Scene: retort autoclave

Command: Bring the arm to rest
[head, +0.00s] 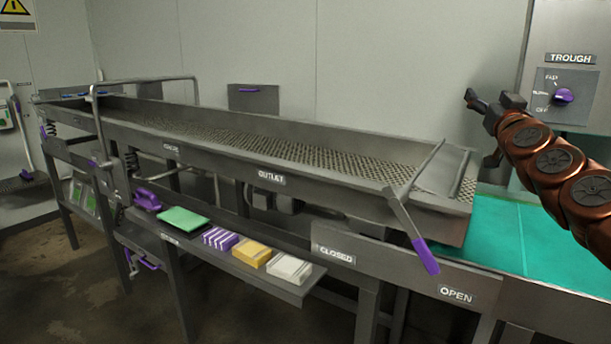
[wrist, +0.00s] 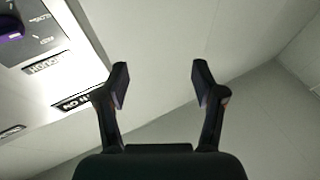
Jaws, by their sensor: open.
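My gripper (head: 480,128) is raised at the right of the head view, on the end of my copper-coloured arm. It is just left of the trough control panel and above the teal belt. In the wrist view my gripper (wrist: 161,82) has its two dark fingers well apart, with nothing between them. A control panel (wrist: 45,30) with a purple knob shows at the upper left of the wrist view.
A long mesh trough (head: 290,150) fills the middle. The trough panel (head: 572,75) is close behind the gripper. A shelf (head: 295,290) holds cloths and sponges. Open air lies left of my gripper.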

